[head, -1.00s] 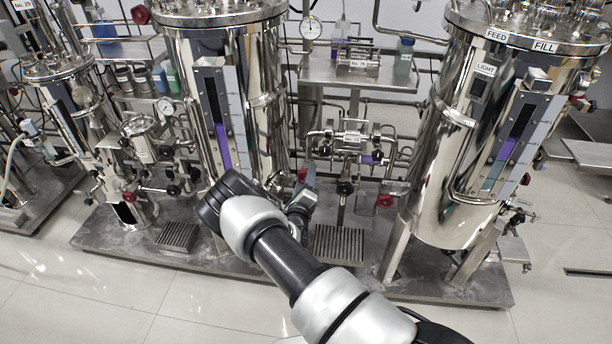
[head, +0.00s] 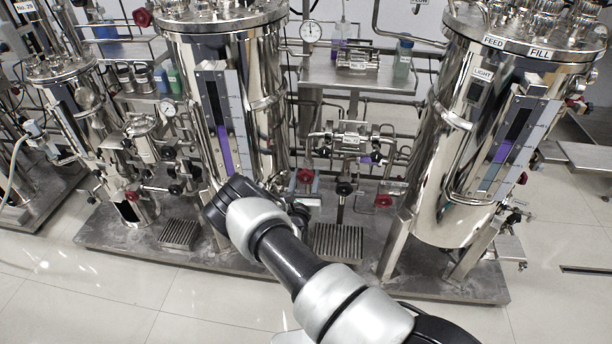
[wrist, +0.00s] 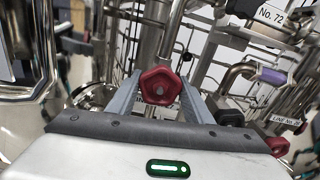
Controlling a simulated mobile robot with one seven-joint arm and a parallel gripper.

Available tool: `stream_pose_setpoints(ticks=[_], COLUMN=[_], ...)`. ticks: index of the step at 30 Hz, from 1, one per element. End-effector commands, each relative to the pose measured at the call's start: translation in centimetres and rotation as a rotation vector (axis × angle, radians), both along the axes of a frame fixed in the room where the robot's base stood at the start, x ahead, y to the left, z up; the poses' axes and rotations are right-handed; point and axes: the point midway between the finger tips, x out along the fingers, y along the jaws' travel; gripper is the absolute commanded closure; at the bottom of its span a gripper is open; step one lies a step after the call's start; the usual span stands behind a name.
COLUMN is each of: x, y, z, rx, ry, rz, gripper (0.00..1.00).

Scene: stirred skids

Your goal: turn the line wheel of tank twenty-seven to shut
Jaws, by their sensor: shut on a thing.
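A red handwheel (wrist: 162,87) sits between the two grey fingers of my gripper (wrist: 162,98) in the wrist view, and the fingers are shut on it. I cannot read a tank number twenty-seven on any label. The wheel's stem and how far it is turned cannot be told.
A second red wheel (head: 383,201) sits to the right, also low right in the wrist view (wrist: 278,146), near a line label. A left tank (head: 195,110) and a right tank (head: 440,150) flank the piping. A "No. 72" plate (wrist: 270,14) hangs above. Floor in front is clear.

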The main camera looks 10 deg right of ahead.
Motion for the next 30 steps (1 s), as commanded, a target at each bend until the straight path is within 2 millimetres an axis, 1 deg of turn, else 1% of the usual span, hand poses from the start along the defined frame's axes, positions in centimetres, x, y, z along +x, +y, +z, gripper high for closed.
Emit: stream_pose_setpoints(ticks=[6,12,29,30], x=[-0.03,-0.02,-0.04,-0.04], y=[0.0,0.03,0.04,0.04], z=[0.04,0.0,-0.06,-0.06], rx=[0.12,0.182,0.207,0.206], ry=[-0.039,-0.058,-0.066,-0.066], rz=[0.0,0.0,0.0,0.0], gripper=[0.76,0.76,0.76,0.47])
